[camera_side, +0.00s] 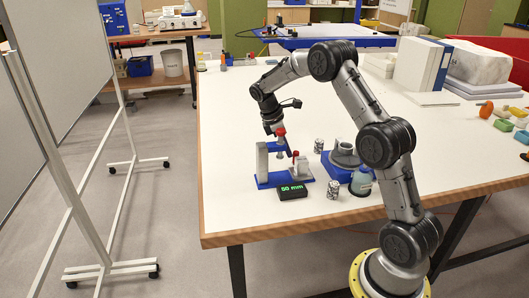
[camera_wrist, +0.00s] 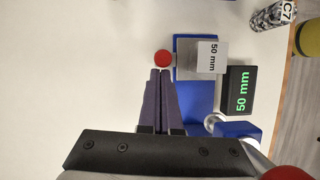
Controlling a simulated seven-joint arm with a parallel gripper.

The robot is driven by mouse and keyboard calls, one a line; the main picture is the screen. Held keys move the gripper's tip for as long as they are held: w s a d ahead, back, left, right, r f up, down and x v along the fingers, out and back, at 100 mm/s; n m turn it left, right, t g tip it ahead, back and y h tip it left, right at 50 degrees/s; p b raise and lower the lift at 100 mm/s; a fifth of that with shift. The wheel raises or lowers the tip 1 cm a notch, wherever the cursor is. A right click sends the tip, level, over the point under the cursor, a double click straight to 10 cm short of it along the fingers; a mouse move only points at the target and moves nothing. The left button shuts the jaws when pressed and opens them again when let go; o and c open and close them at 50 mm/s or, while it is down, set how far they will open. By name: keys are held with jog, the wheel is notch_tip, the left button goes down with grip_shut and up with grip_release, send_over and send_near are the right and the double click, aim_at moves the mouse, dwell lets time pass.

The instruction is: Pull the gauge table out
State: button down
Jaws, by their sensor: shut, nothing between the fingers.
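The gauge has a blue base (camera_side: 264,181), a grey upright (camera_side: 262,160) and a red knob (camera_side: 281,131) on top. A red ball (camera_side: 295,154) is beside the block; in the wrist view the ball (camera_wrist: 163,58) lies just beyond my fingertips. My gripper (camera_wrist: 160,72) is shut and empty, its tips very near the ball; I cannot tell whether they touch. My arm and the gauge partly overlap in the side view.
A black display (camera_side: 292,191) reading "50 mm" stands in front of the gauge. Patterned cans (camera_side: 333,189) and a blue-based fixture (camera_side: 345,160) stand to the right.

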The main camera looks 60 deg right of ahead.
jog(key=shift+s+d, duration=0.2)
jog(key=shift+s, duration=0.05)
jog(key=shift+w+a, duration=0.1)
